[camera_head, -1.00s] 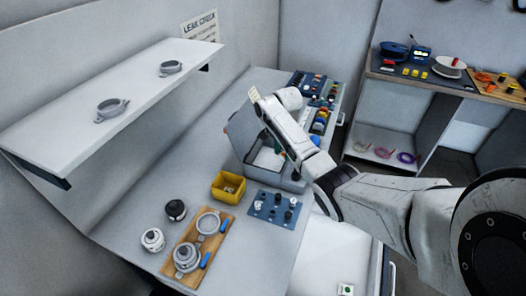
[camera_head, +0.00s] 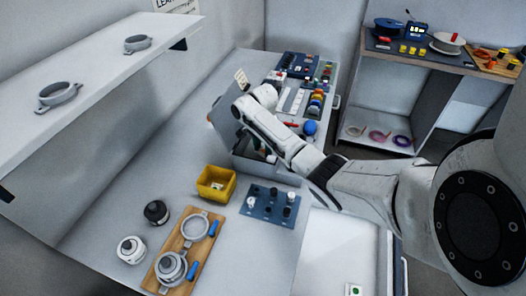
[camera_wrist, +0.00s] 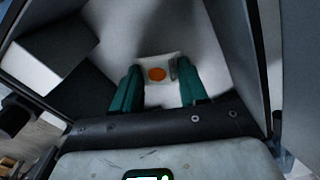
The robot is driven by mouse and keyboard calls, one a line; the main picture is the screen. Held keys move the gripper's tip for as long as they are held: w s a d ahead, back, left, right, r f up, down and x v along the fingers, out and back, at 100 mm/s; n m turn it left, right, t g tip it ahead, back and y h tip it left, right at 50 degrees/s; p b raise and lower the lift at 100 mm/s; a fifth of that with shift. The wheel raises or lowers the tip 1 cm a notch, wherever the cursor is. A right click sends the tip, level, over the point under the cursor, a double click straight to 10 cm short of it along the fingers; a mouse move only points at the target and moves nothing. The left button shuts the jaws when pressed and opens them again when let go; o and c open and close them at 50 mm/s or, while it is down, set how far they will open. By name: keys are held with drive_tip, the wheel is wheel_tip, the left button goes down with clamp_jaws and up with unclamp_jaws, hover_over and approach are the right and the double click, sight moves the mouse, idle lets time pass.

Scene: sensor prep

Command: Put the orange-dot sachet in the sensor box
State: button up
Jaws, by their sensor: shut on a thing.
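The orange-dot sachet (camera_wrist: 157,75) is white with an orange spot. In the wrist view it sits between the green fingertips of my gripper (camera_wrist: 158,84), which is shut on it. The sensor box (camera_head: 222,122) is grey with its lid up at the left, at the middle of the bench in the head view. My gripper is at the box's opening, and grey box walls (camera_wrist: 220,55) surround the sachet in the wrist view. My arm hides most of the box interior and the fingers in the head view. I cannot tell whether the sachet touches the bottom.
A pale block (camera_wrist: 48,55) lies left of the fingers. A yellow bin (camera_head: 216,184), a blue mat with small parts (camera_head: 262,215) and a wooden board (camera_head: 160,275) are in front of the box. A green-dot sachet (camera_head: 354,290) lies at the bottom right.

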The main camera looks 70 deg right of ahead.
sight(262, 150)
drive_tip(key=shift+f, duration=0.3)
drive_tip(key=o, duration=1)
wheel_tip(262, 150, up, 12)
drive_tip(key=shift+r, duration=0.2)
